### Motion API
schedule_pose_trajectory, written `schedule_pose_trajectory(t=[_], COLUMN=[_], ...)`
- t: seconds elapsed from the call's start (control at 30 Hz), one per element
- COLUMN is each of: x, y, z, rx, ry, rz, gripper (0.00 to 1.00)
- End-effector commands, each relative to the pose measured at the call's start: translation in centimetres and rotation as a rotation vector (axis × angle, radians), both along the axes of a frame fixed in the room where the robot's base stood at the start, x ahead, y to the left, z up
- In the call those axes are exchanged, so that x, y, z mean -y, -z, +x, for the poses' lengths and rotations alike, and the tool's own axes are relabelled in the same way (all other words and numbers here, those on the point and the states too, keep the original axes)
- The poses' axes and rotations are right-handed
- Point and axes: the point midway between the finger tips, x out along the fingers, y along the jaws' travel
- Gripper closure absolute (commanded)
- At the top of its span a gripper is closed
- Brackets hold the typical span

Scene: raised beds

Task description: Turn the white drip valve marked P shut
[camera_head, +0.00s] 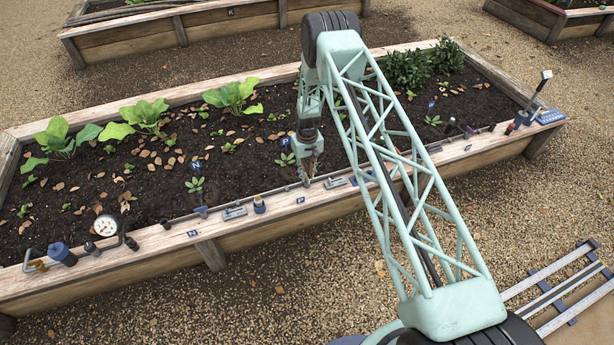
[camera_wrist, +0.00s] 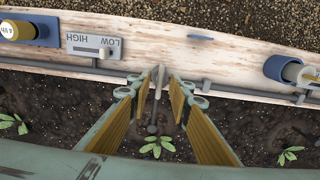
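A small plate marked P (camera_head: 300,200) sits on the bed's front board, and a dark plate in the matching place shows in the wrist view (camera_wrist: 200,37), its letter unreadable. A thin pale lever (camera_wrist: 158,80) stands by the pipe along the board's inner edge, in line with the valve spot; I cannot read its exact turn. My gripper (camera_head: 307,178) points down at the board just behind the P plate. In the wrist view my gripper (camera_wrist: 162,88) is open, with one finger on each side of the lever and gaps visible. In the head view the fingers hide the lever.
A LOW/HIGH slider plate (camera_wrist: 95,45) lies to one side in the wrist view. A blue cup-like fitting (camera_wrist: 285,68) is on the other side. A gauge (camera_head: 106,225) and several fittings line the board. A seedling (camera_wrist: 157,147) grows in the soil below the fingers.

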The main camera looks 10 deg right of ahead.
Motion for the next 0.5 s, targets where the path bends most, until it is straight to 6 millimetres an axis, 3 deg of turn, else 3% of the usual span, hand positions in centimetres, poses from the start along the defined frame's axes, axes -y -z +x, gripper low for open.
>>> schedule_pose_trajectory(t=[0.5], x=[0.00], y=[0.74], z=[0.02], rx=[0.000], ry=[0.000], rz=[0.000], gripper=[0.82])
